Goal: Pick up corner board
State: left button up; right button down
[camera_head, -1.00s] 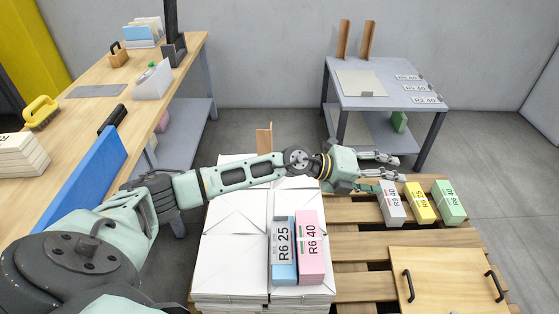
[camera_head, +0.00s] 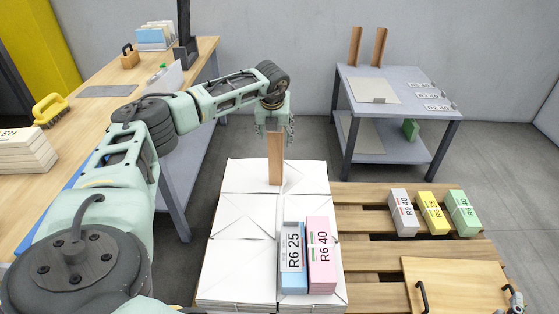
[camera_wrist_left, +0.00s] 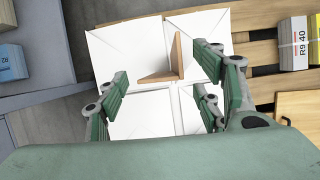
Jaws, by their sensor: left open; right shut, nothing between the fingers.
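The brown corner board (camera_head: 275,165) stands upright on the far part of the white bundle stack (camera_head: 233,255). My left gripper (camera_head: 274,129) points down directly over its top end, and the fingers appear to overlap that end. In the left wrist view the corner board (camera_wrist_left: 178,57) shows its L-shaped form ahead of and between the spread fingers of my left gripper (camera_wrist_left: 168,95). The left gripper is open; I cannot tell whether it touches the board. Part of my right gripper (camera_head: 514,299) shows at the lower right edge, shut and empty.
Two more brown boards, the left one (camera_head: 355,46) and the right one (camera_head: 379,47), stand on the grey table (camera_head: 410,85). Labelled blocks lie on the stack and on the pallet (camera_head: 365,221). A handled wooden board (camera_head: 455,285) lies at lower right. A wooden workbench (camera_head: 90,120) is at left.

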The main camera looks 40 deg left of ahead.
aim_at(275, 139)
pick_arm(q)
jog(key=b+x, duration=0.2)
jog(key=x, duration=0.3)
jog(key=shift+s+d, duration=0.15)
jog(key=shift+f, duration=0.25)
pick_arm(e)
notch_tip(275, 139, up, 10)
jog(key=s+a+t+y, duration=0.1)
jog(key=t+y, duration=0.1)
jog(key=t, duration=0.3)
jog(key=shift+s+r+t, duration=0.2)
jog(key=shift+r+t, duration=0.05)
jog(key=shift+t, duration=0.15)
pick_arm(q)
jog(key=shift+c, duration=0.5)
grip_shut()
